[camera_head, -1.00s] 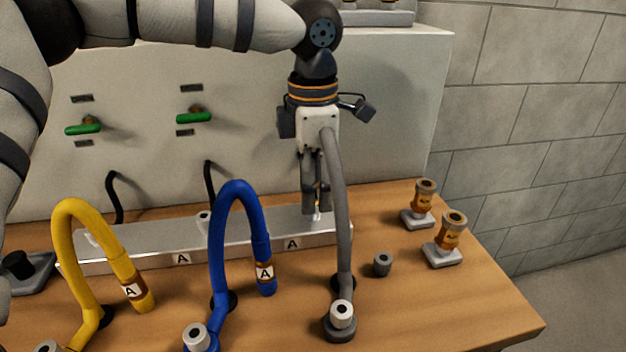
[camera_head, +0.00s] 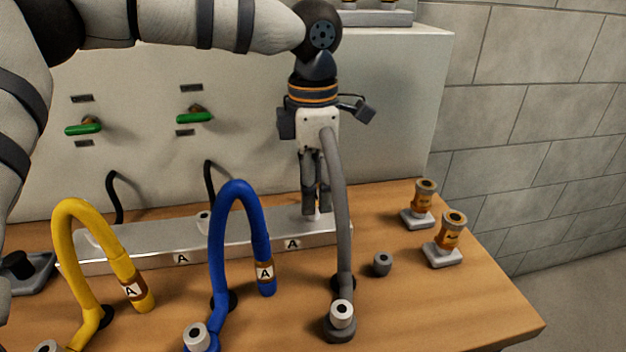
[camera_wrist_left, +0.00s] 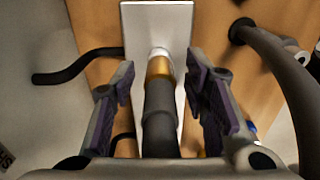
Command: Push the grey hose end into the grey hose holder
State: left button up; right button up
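The grey hose (camera_head: 342,230) rises from the table and arches over in front of my left gripper (camera_head: 316,208). In the left wrist view its end (camera_wrist_left: 159,115), with a brass band, stands between the two fingers, with a gap on both sides. Its tip meets a white fitting (camera_wrist_left: 160,51) on the metal rail, which I take as the holder; how deep it sits I cannot tell. In the head view, the fingers largely hide this end above the rail's right part (camera_head: 335,232). My left gripper is open around the hose end. My right gripper is not in view.
A blue hose (camera_head: 238,190) and a yellow hose (camera_head: 70,225) arch to the left, their labelled ends hanging free. A grey stand (camera_head: 340,325) with a white cap is in front. Two brass fittings (camera_head: 424,195) (camera_head: 452,230) and a small grey cylinder (camera_head: 382,264) stand on the right.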

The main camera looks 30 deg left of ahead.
pick_arm(q)
grip_shut()
jog(key=shift+r, duration=0.1)
jog(key=shift+r, duration=2.9)
jog(key=shift+d, duration=0.1)
